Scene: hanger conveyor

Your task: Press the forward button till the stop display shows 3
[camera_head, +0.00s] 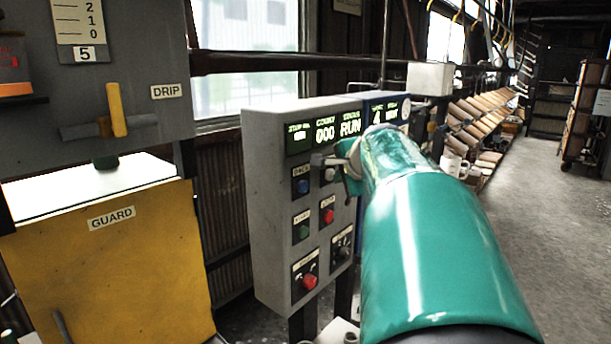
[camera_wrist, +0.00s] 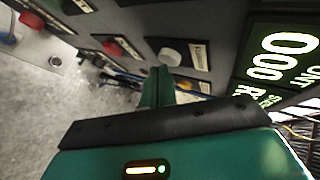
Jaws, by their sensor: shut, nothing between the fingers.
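The grey control box (camera_head: 275,215) stands in the middle of the head view. Its top display (camera_head: 323,132) shows count 000 and status RUN; the stop number field (camera_head: 299,135) shows only a dash-like mark, too small to read surely. A white button (camera_head: 330,174) sits to the right of the blue button (camera_head: 304,186) marked BACK; its own label is unreadable. It also shows in the wrist view (camera_wrist: 171,56). My gripper (camera_wrist: 160,78) is shut and empty, its fingertips right by the white button. Whether they touch it, I cannot tell.
Lower on the box are a green button (camera_head: 303,232), a red button (camera_head: 327,216), a dark selector (camera_head: 342,252) and a large red button (camera_head: 309,281). A blue panel (camera_head: 386,110) adjoins it at right. A yellow guard (camera_head: 110,260) stands left. Open floor lies right.

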